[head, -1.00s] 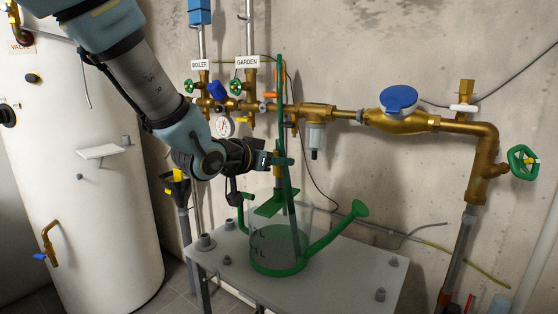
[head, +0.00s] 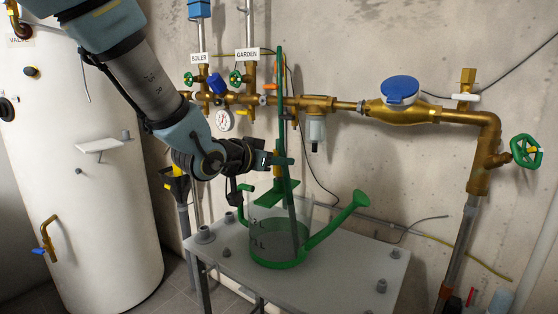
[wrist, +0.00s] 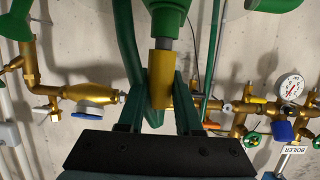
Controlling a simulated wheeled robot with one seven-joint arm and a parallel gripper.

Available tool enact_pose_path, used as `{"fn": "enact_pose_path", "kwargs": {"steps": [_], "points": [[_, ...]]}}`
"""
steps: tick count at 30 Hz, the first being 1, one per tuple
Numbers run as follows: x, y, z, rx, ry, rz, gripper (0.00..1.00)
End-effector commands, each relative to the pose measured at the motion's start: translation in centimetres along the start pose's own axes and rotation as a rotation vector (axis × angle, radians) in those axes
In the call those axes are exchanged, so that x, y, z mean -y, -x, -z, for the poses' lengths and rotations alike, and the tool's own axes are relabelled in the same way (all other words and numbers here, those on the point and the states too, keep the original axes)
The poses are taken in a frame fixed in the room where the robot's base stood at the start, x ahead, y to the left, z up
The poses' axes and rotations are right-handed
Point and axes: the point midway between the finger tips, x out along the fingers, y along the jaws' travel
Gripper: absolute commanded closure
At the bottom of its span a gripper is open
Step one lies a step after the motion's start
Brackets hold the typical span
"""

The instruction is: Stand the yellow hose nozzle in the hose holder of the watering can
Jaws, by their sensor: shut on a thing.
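The yellow hose nozzle (wrist: 161,78) is between the two fingers of my gripper (wrist: 160,92), which is shut on it. In the head view the nozzle (head: 277,172) shows as a small upright yellow piece at my gripper (head: 279,161), above the watering can. The watering can (head: 256,228) is clear with a green base and spout, and stands on the grey table. Green parts of the can lie right below the nozzle. I cannot tell which is the hose holder, or whether the nozzle's lower end is inside it.
The grey table (head: 345,262) has several grey pegs. A tall green strip (head: 281,90) rises close beside my gripper. Behind, brass pipes (head: 345,107) with a blue-capped meter (head: 399,90) run along the wall. A white tank (head: 90,200) stands at left.

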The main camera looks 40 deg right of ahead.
Motion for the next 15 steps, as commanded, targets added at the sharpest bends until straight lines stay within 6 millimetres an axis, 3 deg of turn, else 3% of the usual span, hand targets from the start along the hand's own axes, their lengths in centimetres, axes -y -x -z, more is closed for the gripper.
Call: {"fn": "enact_pose_path", "kwargs": {"steps": [3, 4, 13, 15], "points": [[0.0, 0.01, 0.0, 0.001, 0.0, 0.0, 1.0], [0.0, 0.01, 0.0, 0.001, 0.0, 0.0, 0.65], [0.0, 0.01, 0.0, 0.001, 0.0, 0.0, 0.32], [0.0, 0.01, 0.0, 0.001, 0.0, 0.0, 0.31]]}}
